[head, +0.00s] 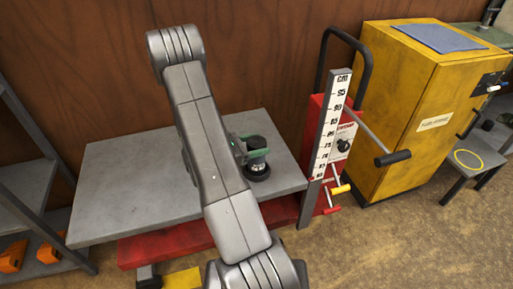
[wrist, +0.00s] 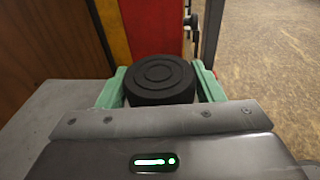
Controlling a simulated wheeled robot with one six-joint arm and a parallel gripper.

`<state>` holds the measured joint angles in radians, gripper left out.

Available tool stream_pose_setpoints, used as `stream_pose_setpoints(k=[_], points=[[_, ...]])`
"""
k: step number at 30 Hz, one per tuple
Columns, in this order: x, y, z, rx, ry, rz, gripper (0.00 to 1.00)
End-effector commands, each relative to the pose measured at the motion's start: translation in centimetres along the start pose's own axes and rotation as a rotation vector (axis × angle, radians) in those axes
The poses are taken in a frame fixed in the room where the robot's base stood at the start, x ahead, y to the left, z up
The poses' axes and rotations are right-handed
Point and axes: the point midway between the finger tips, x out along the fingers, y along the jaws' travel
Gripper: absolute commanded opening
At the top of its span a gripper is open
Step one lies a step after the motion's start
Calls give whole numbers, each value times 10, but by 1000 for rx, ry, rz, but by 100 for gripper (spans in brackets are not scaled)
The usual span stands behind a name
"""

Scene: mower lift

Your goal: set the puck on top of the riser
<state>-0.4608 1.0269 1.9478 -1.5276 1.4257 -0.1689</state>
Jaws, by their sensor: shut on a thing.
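The black puck (wrist: 162,75), with concentric rings on its top, sits between the two green fingers of my gripper (wrist: 160,90) in the wrist view. The gripper is shut on its sides. In the head view the puck (head: 255,142) is over the right part of the grey lift table (head: 118,172), and my gripper (head: 248,152) reaches it from the left. A dark round piece (head: 258,173) shows directly under the puck on the table. I cannot tell whether it is the riser, or whether the puck touches it. The gripper and my arm partly hide this spot.
A red lift post with a white scale (head: 326,130) and projecting handles stands at the table's right end. A yellow cabinet (head: 405,110) stands farther right, beside a low stool with a yellow ring (head: 467,159). A grey shelf (head: 30,190) is at left. The table's left part is bare.

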Motion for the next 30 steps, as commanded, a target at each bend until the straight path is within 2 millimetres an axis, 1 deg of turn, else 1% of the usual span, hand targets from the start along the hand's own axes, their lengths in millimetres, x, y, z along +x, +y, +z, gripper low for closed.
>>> stream_pose_setpoints(k=[1,3,10,14,15,17,18,26,30], points=[[1,0,-8,-3,0,0,35],[2,0,-12,0,0,0,35],[2,0,-12,1,0,0,35],[2,0,-16,1,0,0,35],[2,0,-15,1,0,0,67],[2,0,-15,0,0,0,78],[2,0,-15,0,0,0,82],[2,0,-14,0,0,0,82],[0,0,-9,0,0,1,82]])
